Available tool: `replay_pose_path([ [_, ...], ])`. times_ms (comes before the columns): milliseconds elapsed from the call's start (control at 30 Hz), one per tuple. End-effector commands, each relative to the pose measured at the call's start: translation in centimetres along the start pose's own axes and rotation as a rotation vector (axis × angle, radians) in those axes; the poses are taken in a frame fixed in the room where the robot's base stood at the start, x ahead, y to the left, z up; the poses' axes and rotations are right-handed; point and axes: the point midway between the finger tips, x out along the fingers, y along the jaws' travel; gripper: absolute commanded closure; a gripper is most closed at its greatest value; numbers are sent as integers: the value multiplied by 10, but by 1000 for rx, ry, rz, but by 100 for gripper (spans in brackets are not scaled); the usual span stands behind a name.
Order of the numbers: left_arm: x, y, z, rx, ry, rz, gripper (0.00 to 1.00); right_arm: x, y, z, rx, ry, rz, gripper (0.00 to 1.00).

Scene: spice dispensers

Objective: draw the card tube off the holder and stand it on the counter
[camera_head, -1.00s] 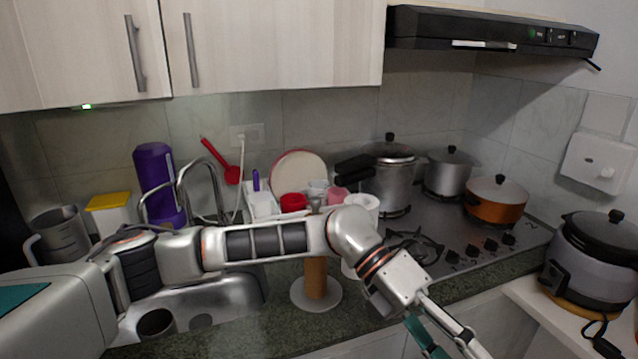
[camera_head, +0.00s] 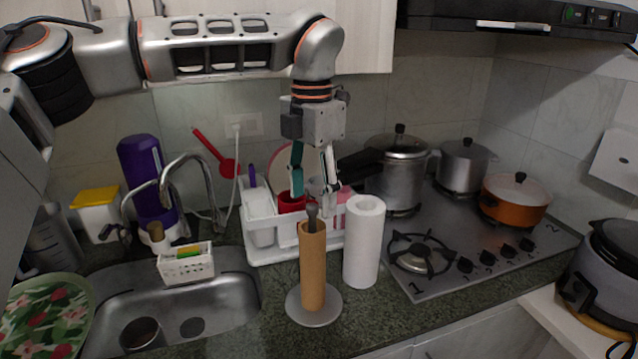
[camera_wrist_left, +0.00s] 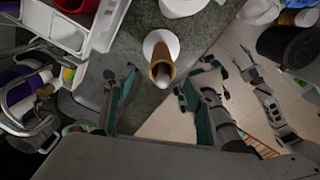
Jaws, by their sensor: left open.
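The brown card tube (camera_head: 313,268) stands upright around the holder's post, whose grey knob (camera_head: 312,212) shows at its top. The holder's round pale base (camera_head: 314,311) rests on the counter. My left gripper (camera_head: 313,192) points down, open and empty, with its teal-padded fingertips just above the knob in the head view. In the left wrist view the tube (camera_wrist_left: 161,66) appears between the spread fingers (camera_wrist_left: 158,98) and apart from them.
A white paper roll (camera_head: 364,242) stands close to the right of the tube. The white dish rack (camera_head: 258,212) is behind and the sink (camera_head: 215,300) is at the left. The stove (camera_head: 470,235) is at the right. Dark counter (camera_head: 245,335) is clear left of the base.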

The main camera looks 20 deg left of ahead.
Motion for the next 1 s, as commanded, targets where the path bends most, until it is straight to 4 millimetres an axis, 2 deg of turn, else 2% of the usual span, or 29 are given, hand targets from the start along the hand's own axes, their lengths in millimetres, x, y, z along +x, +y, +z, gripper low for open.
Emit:
replay_pose_path([
  [133,8,-1,0,3,0,-2,45,2,3,-10,-1,18,4,60],
  [400,48,-2,0,4,1,-3,45,-7,-5,10,4,-20,-7,60],
  [600,69,-1,0,3,-1,-2,45,-6,-4,9,3,-18,-6,60],
  [1000,77,-1,0,2,-2,-2,45,-4,-2,2,2,-6,-4,60],
])
